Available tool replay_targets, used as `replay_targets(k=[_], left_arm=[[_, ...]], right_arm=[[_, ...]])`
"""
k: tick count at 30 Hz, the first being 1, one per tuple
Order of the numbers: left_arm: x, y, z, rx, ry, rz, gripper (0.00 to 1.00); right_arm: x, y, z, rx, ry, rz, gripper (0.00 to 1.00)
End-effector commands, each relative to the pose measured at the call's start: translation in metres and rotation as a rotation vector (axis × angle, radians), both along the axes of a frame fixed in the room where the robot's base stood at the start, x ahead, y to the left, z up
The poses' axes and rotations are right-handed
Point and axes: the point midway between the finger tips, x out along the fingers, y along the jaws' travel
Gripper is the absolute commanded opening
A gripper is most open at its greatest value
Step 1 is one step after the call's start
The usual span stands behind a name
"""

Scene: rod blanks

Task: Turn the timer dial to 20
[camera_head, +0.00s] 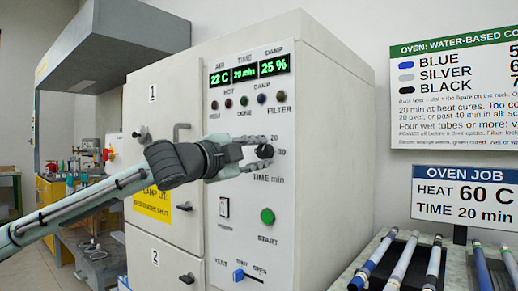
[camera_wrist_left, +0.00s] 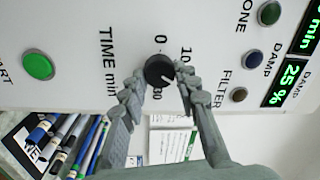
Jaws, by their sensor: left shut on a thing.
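The timer dial (camera_head: 265,151) is a small round black knob on the oven's white control panel, above the words TIME min. In the left wrist view the dial (camera_wrist_left: 159,69) has a white pointer mark toward the lower right, beside a fingertip. Labels 0, 10 and 30 show around it there; the 20 mark is readable in the head view. My left gripper (camera_head: 262,151) is shut on the dial, one finger on each side; its fingertips also show in the left wrist view (camera_wrist_left: 160,80). The time display (camera_head: 245,73) reads 20 min. My right gripper is out of view.
The green START button (camera_head: 267,216) and a blue vent slider (camera_head: 239,275) sit below the dial. Small coloured lamps lie above it. An OVEN JOB sign (camera_head: 465,196) reads HEAT 60 C, TIME 20 min. Rods (camera_head: 403,260) lie on a rack at the lower right.

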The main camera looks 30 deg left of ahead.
Motion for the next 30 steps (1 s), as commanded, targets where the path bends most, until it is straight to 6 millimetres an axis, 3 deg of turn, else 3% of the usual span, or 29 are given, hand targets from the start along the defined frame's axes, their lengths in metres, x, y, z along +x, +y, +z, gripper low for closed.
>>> replay_targets(k=[15,16,21,30], left_arm=[[0.0000,-0.0001,-0.0004,0.016,-0.001,0.000,0.02],[0.0000,-0.0001,-0.0004,0.016,-0.001,0.000,0.32],[0.0000,-0.0002,-0.0003,0.015,-0.001,0.000,0.52],[-0.0009,0.0003,-0.0002,0.015,-0.001,0.000,0.52]], right_arm=[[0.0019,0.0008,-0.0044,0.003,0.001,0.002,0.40],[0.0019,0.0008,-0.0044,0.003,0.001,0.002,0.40],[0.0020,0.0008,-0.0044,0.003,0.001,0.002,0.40],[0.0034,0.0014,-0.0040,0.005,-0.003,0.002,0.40]])
